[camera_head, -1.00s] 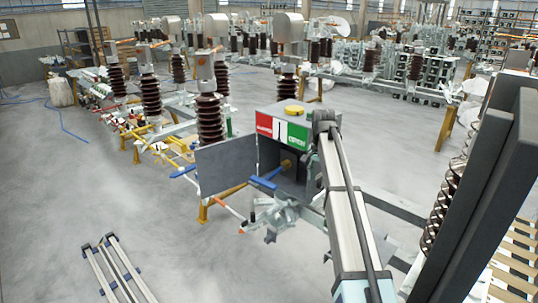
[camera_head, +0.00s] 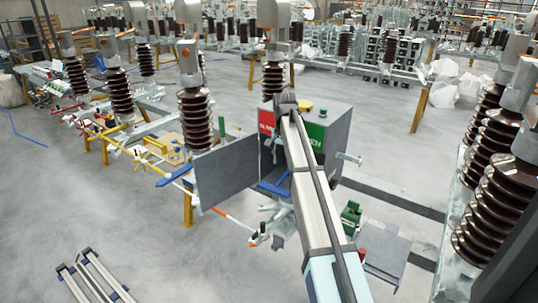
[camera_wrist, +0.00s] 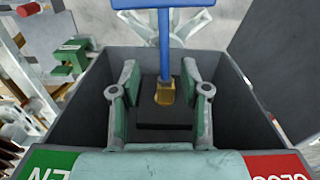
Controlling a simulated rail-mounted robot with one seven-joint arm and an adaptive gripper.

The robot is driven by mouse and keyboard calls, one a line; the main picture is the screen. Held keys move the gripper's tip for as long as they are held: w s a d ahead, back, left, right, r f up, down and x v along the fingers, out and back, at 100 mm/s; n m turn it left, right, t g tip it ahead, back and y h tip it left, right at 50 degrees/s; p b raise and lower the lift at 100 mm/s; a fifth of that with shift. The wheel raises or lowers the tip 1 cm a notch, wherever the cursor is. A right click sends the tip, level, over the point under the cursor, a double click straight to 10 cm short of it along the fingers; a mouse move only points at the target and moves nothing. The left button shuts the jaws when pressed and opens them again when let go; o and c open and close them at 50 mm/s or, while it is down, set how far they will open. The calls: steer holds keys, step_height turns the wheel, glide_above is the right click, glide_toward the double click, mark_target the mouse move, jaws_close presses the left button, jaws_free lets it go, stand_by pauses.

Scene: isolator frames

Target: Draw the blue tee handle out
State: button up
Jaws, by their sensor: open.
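The blue tee handle (camera_head: 274,189) stands out in front of the open grey box in the head view. In the wrist view the blue tee handle (camera_wrist: 164,42) has its crossbar at the top edge and its shaft running down to a brass fitting (camera_wrist: 165,93) inside the box. My gripper (camera_wrist: 159,72) is open, with one green-grey finger on each side of the shaft's line in the picture. I see no contact, and the depth between fingers and shaft is hard to judge. In the head view my arm hides most of the gripper.
The grey box (camera_head: 338,133) has red and green label panels and an open door (camera_head: 226,172) on its left. Brown ribbed insulators (camera_head: 195,118) stand behind that door, and more (camera_head: 490,190) stand at right. The floor at lower left is mostly clear.

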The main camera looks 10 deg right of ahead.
mark_target(271, 189)
steer(key=shift+w+a+f, duration=0.15)
steer(key=shift+w+a, duration=0.15)
step_height(271, 189, down, 6)
steer(key=b, duration=0.3)
steer(key=shift+s+d+f+b, duration=0.1)
steer(key=shift+s+f+b, duration=0.05)
steer(key=shift+f+b, duration=0.15)
steer(key=shift+f, duration=0.6)
jaws_close()
stand_by(0.6)
steer(key=shift+s+a+p, duration=0.75)
steer(key=shift+s+a, duration=1.7)
steer(key=shift+s, duration=0.05)
